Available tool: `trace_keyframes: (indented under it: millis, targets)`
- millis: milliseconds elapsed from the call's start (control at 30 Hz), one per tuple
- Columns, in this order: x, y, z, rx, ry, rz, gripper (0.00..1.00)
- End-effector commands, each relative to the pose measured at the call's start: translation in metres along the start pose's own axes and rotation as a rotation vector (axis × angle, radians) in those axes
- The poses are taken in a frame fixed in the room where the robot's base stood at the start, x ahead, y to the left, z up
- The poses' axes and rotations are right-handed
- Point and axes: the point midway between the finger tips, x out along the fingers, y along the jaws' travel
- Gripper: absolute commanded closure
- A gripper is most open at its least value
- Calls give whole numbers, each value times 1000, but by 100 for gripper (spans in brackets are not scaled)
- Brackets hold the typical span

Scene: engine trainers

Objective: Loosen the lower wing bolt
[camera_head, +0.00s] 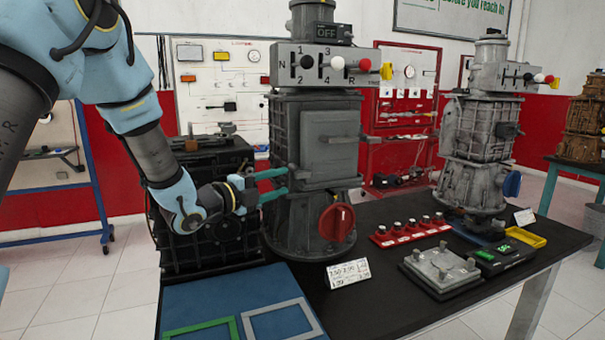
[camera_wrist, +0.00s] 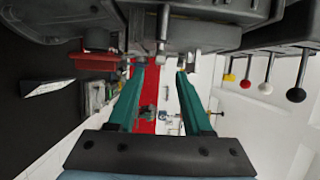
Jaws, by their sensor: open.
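The central grey gearbox (camera_head: 280,130) carries a rectangular cover (camera_head: 331,150) on its front. My gripper (camera_head: 284,182) has teal fingers, spread apart, with the tips at the cover's lower left edge. In the wrist view my gripper (camera_wrist: 160,71) is open, with a clear gap between the tips. A small grey bolt-like part (camera_wrist: 162,28) on the gearbox shows just beyond the gap. Another light grey part (camera_wrist: 193,61) shows by the right fingertip. I cannot tell which is the lower wing bolt, or whether a finger touches it; in the head view the fingers cover that spot.
A red knob (camera_head: 337,222) sits low on the gearbox, near my gripper. Shift levers with coloured balls (camera_head: 337,63) are above. A label card (camera_head: 348,273), red button strip (camera_head: 409,230) and grey plate (camera_head: 440,271) are on the black table. A blue mat (camera_head: 200,300) lies in front.

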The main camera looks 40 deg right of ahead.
Motion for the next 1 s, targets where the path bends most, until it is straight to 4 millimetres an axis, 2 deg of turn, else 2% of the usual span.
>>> trace_keyframes:
  millis: [200,433,600,867,1000]
  targets:
    - [42,-3,0,-2,0,1,50]
    - [74,-2,1,-2,-3,2,50]
    - [84,0,1,-3,-3,2,50]
    - [84,0,1,-3,-4,2,50]
    - [84,0,1,-3,-4,2,65]
